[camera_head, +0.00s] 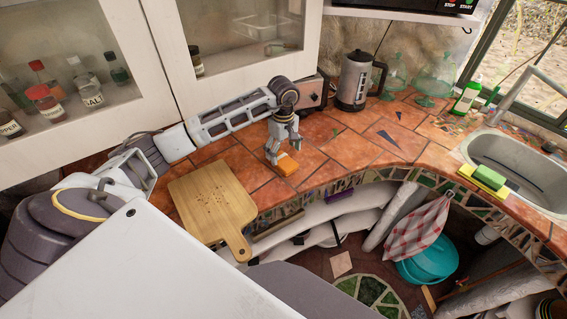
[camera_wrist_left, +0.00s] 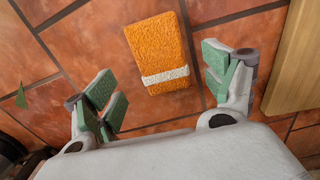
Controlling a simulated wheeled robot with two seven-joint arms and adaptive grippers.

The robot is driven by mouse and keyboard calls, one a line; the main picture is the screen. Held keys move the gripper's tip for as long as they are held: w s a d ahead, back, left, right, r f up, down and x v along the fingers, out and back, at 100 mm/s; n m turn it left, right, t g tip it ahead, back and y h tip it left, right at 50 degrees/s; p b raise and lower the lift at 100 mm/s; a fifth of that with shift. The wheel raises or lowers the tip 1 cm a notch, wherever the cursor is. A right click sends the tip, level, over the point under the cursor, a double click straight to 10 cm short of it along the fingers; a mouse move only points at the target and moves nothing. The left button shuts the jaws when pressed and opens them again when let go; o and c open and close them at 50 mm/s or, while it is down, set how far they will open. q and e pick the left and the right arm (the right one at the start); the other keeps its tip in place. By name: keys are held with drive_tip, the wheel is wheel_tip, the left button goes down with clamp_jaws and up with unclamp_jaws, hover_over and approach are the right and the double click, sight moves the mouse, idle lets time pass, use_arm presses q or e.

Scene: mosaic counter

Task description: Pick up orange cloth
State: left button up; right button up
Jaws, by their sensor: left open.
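The orange cloth (camera_head: 287,165) lies flat on the terracotta tile counter. In the left wrist view the orange cloth (camera_wrist_left: 160,50) is a small folded rectangle with a white stripe near its lower end. My left gripper (camera_head: 283,153) hangs just above the cloth in the head view. In the left wrist view my left gripper (camera_wrist_left: 160,88) is open, with its green-padded fingers wide apart. The cloth lies between and beyond the fingertips, and neither finger visibly touches it. My right gripper is not in view.
A wooden cutting board (camera_head: 212,200) lies left of the cloth and overhangs the counter edge; it also shows in the left wrist view (camera_wrist_left: 295,65). A kettle (camera_head: 354,80) and a toaster (camera_head: 313,92) stand behind. A sink (camera_head: 515,165) with sponges (camera_head: 488,178) is at right. The counter right of the cloth is clear.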

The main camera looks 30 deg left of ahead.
sight(282, 159)
use_arm(q)
drive_tip(key=shift+s+a+f+p, duration=0.15)
drive_tip(key=shift+f+p, duration=0.3)
drive_tip(key=shift+f, duration=1.75)
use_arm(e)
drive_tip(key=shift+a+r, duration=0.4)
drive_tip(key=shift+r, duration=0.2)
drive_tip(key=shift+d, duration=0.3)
use_arm(q)
drive_tip(key=shift+a, duration=0.1)
drive_tip(key=c, duration=1.1)
drive_tip(key=shift+r, duration=0.2)
